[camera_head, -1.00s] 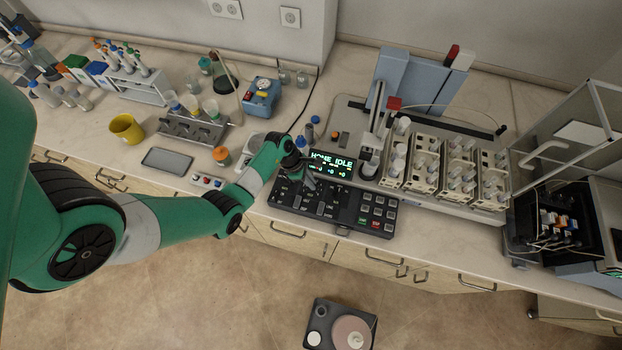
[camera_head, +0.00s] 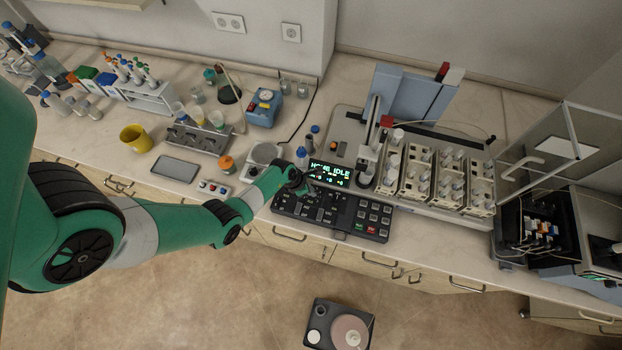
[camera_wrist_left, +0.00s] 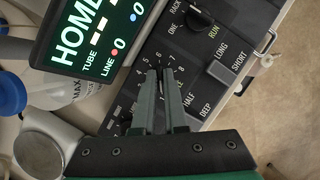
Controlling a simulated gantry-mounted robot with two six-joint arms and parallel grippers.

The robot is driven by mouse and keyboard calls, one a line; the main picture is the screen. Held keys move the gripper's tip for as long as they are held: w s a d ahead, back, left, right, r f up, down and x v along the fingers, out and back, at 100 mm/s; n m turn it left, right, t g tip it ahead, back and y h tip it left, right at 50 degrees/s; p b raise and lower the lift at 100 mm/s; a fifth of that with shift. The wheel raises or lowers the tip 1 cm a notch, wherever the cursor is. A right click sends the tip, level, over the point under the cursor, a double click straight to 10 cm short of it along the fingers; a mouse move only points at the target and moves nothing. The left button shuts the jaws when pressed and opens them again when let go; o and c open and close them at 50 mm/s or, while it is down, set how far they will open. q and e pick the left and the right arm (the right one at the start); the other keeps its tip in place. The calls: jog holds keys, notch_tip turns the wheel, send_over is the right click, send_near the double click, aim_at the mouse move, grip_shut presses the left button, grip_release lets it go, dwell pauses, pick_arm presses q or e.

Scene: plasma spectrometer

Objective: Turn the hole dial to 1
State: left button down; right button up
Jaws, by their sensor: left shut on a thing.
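My left gripper (camera_head: 306,189) reaches down onto the left part of the black control panel (camera_head: 347,228). In the left wrist view its fingers (camera_wrist_left: 161,74) are shut on a dial, with number marks (camera_wrist_left: 158,58) from about 4 to 8 fanned around the fingertips. The fingers hide most of the dial, its pointer and the lower numbers, so I cannot read its setting. Another dark knob (camera_wrist_left: 199,19) sits beyond, among the labels RACK, ONE and RUN. The display (camera_head: 329,174) reads HOME IDLE. My right gripper is in neither view.
Tube racks (camera_head: 417,170) stand behind the panel to the right. A grey tray (camera_head: 175,168) lies on the bench further left. The bench's front edge is just below the panel.

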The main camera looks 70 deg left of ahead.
pick_arm(q)
jog(key=c, duration=1)
grip_release()
jog(key=shift+o, duration=0.2)
jog(key=p+v, duration=0.7)
jog(key=v, duration=0.4)
jog(key=shift+r, duration=0.3)
jog(key=shift+s, duration=0.15)
